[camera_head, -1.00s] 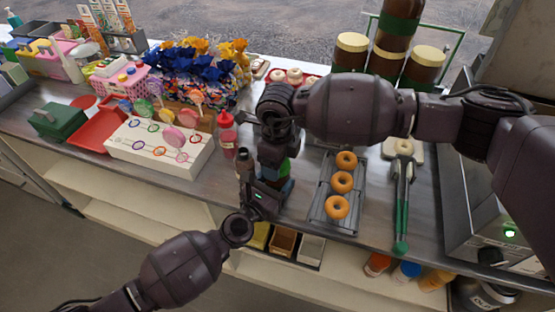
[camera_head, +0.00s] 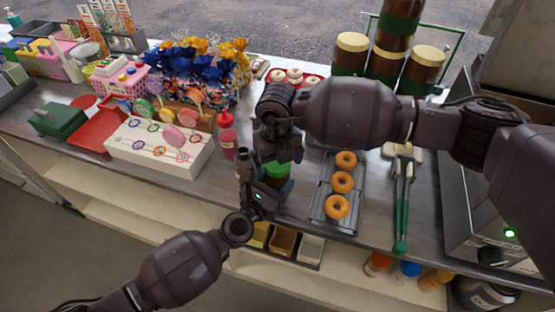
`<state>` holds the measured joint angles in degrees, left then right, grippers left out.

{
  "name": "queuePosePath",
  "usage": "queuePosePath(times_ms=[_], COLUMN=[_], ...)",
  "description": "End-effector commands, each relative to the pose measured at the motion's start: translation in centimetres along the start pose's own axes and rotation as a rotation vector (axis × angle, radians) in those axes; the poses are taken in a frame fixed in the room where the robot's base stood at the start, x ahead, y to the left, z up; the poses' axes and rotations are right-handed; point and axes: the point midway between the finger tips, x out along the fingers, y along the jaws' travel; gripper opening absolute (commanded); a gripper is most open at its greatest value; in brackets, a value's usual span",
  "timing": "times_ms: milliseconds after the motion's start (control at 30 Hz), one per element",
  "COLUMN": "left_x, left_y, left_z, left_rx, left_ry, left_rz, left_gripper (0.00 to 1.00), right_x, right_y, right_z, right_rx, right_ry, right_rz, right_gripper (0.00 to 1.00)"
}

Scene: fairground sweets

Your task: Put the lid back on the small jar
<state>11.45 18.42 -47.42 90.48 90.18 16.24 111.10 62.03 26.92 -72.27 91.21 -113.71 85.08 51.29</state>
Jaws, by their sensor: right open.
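A small green-and-dark-red piece (camera_head: 276,170), apparently the small jar, shows between my two grippers near the front of the counter. Most of it is hidden by the gripper parts, and I cannot tell its lid apart. My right gripper (camera_head: 282,152) is open and points down just above it. My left gripper (camera_head: 265,184) comes in from below left and sits right beside the green piece. Its fingers are partly covered, so whether they are closed on it does not show.
A rack with several doughnuts (camera_head: 342,183) lies close on the right, beside green-handled tongs (camera_head: 402,205). A red squeeze bottle (camera_head: 227,135) and a white lollipop box (camera_head: 160,145) stand left. Large brown jars with cream lids (camera_head: 422,68) stand behind.

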Motion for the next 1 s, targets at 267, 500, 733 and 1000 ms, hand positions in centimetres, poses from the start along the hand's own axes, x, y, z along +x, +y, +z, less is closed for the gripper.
queuePosePath(times_ms=[267,500,733,1000], left_x=[0.0,0.0,0.0,0.0], left_y=[0.0,0.0,0.0,0.0], left_z=[0.0,0.0,0.0,0.0], left_rx=[0.000,0.000,0.000,0.000], left_ry=[0.000,0.000,0.000,0.000], left_rz=[0.000,0.000,0.000,0.000], left_gripper=[0.00,0.00,0.00,0.00], right_x=[-1.0,-3.7,-4.5,-4.7], right_y=[0.0,0.0,0.0,0.1], right_z=[0.1,0.1,0.0,0.0], right_rx=[-0.001,0.000,-0.001,-0.032], right_ry=[-0.002,-0.002,0.000,0.000], right_rz=[0.000,0.000,0.000,0.001], right_gripper=[0.91,0.91,0.91,0.88])
